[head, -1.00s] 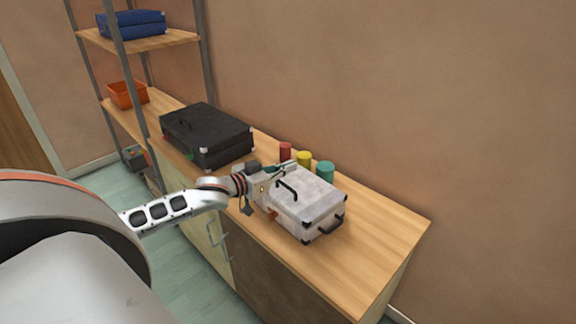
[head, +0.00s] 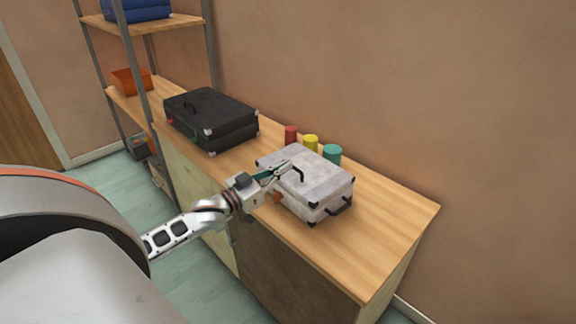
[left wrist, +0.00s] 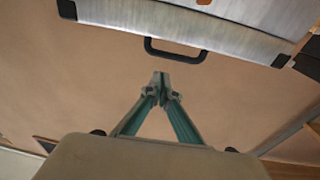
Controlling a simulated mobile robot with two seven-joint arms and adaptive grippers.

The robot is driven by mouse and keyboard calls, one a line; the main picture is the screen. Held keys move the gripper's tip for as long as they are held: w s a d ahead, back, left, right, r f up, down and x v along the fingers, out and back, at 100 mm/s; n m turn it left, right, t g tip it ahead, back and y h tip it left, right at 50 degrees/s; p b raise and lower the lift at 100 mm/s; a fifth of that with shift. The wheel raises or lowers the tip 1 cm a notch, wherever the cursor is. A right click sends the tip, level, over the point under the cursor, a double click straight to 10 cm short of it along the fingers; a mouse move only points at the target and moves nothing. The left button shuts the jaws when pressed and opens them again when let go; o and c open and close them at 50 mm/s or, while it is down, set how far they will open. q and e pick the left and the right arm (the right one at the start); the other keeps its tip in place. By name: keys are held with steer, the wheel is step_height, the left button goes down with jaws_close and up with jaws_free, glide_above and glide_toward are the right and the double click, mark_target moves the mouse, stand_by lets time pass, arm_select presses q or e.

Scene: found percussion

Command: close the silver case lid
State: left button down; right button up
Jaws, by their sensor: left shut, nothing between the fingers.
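The silver case (head: 318,178) sits on the wooden counter with its lid down or nearly down; I cannot tell whether the seam is fully closed. A dark handle shows on its top and another on its right side. In the left wrist view the case (left wrist: 190,22) fills the top edge, with a dark handle below it. My left gripper (head: 284,167) is shut and empty at the case's left edge, its fingertips by the top handle; contact is unclear. Its closed fingertips (left wrist: 161,80) show apart from the handle in the wrist view. My right gripper is not in view.
A black case (head: 210,118) lies further left on the counter (head: 385,225). Red (head: 291,135), yellow (head: 310,143) and teal (head: 332,153) cylinders stand behind the silver case. A shelf post rises at left. The counter's right end is clear.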

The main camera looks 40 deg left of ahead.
arm_select(q)
steer(key=f+b, duration=0.1)
steer(key=s+f+t+b, duration=0.1)
steer(key=f, duration=0.1)
steer(key=shift+a+f, duration=0.15)
steer(key=shift+f, duration=0.15)
steer(key=shift+s+f+b, duration=0.2)
steer(key=shift+f+b, duration=0.3)
steer(key=shift+f, duration=0.1)
steer(key=shift+s+f+b, duration=0.2)
steer(key=shift+f+b, duration=0.25)
steer(key=shift+f, duration=0.15)
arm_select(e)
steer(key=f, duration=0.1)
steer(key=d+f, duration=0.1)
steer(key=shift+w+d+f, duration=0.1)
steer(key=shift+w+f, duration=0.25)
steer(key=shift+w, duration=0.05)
